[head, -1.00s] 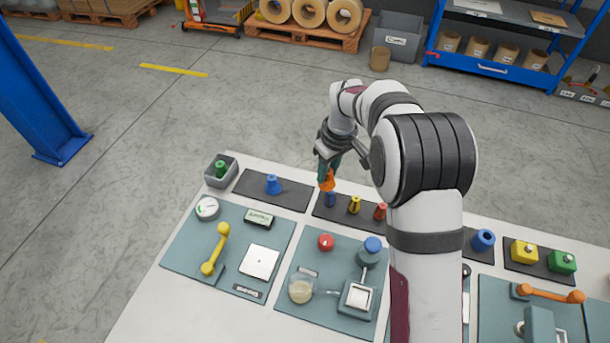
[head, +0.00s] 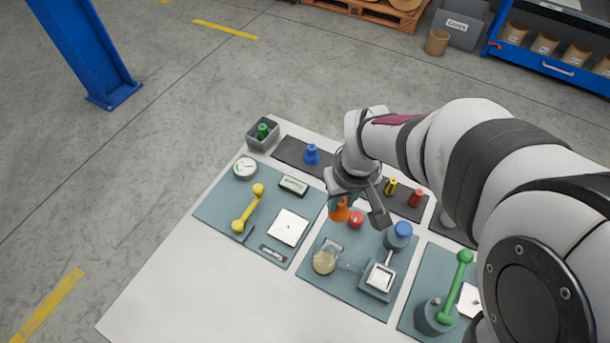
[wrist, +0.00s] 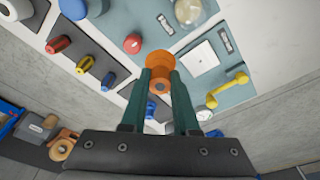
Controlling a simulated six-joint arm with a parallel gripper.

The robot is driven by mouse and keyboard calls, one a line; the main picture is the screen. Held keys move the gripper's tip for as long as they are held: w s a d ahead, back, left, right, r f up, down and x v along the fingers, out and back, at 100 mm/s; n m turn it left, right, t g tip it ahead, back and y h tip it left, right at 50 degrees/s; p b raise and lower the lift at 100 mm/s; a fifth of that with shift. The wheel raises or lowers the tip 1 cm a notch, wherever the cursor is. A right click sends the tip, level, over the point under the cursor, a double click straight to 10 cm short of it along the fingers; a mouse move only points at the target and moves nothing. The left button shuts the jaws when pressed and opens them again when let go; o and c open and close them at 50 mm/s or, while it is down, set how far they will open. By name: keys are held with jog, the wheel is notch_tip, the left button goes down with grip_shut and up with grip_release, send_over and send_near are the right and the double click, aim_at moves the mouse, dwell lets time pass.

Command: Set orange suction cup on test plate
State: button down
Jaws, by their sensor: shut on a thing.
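My gripper (head: 346,200) is shut on the orange suction cup (head: 340,212) and holds it up near the back edge of the middle teal panel, beside a red button. In the wrist view the orange cup (wrist: 158,64) sits between the green fingertips (wrist: 160,84). A white square plate with a small central mark, which looks like the test plate (head: 288,227), lies on the left teal panel, left of and nearer the front than my gripper. It also shows in the wrist view (wrist: 203,58), right of the cup. Nothing rests on it.
The yellow handle (head: 247,208), gauge (head: 245,168) and small display (head: 293,185) surround the plate. The red button (head: 356,219) and a jar (head: 325,258) stand close by. The front left tabletop is bare.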

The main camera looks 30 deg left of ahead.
jog(key=s+a+f, duration=0.1)
jog(key=a+f, duration=0.1)
jog(key=a, duration=0.1)
jog(key=s+a+f, duration=0.1)
jog(key=a+f, duration=0.1)
jog(key=a, duration=0.1)
jog(key=s+a+f, duration=0.1)
jog(key=a+f, duration=0.1)
jog(key=a, duration=0.1)
jog(key=shift+s+a+f, duration=0.15)
jog(key=shift+s+a, duration=0.15)
jog(key=shift+a, duration=0.1)
notch_tip(320, 180, down, 4)
jog(key=shift+a+f, duration=0.1)
jog(key=shift+f, duration=0.15)
jog(key=c, duration=0.7)
grip_release()
jog(key=shift+o, duration=0.2)
